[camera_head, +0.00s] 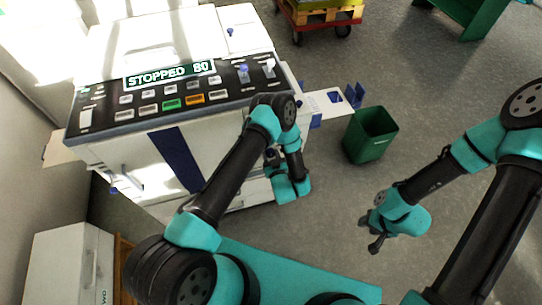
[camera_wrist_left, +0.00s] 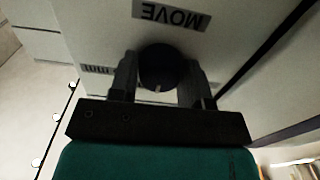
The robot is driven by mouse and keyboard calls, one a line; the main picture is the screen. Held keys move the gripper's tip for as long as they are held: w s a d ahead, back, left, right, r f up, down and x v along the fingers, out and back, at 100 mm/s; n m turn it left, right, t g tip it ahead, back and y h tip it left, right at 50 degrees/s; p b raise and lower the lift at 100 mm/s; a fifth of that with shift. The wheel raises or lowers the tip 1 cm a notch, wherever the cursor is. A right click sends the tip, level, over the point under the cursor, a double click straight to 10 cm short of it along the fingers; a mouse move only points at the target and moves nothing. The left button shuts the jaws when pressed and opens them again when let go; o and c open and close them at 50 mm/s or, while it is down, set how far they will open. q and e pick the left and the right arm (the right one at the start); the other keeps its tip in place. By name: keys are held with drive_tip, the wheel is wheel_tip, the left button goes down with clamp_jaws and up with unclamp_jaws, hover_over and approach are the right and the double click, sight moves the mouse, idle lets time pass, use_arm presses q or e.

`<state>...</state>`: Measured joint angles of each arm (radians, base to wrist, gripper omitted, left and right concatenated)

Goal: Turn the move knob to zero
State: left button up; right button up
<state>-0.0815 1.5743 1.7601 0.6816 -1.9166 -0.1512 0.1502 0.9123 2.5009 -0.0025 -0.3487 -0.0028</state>
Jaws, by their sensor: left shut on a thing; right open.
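The move knob (camera_wrist_left: 160,68) is a round black dial with a small pale mark at its lower edge. It sits under the upside-down label "MOVE" (camera_wrist_left: 170,14) on the pale machine face in the left wrist view. My left gripper (camera_wrist_left: 163,80) is shut on it, with one dark finger on each side. In the head view my left gripper (camera_head: 272,158) is at the front right of the machine, and the knob is mostly hidden behind the arm. My right gripper (camera_head: 372,234) is open and empty over the floor on the right.
The white machine (camera_head: 150,160) has a dark panel with buttons and a display (camera_head: 170,74) reading "STOPPED 80". A green bin (camera_head: 370,135) stands on the floor to its right. A pallet cart (camera_head: 320,14) is at the back. The floor between bin and right arm is clear.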

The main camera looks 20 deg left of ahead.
idle(0.4)
use_arm(q)
drive_tip(key=o, duration=0.9)
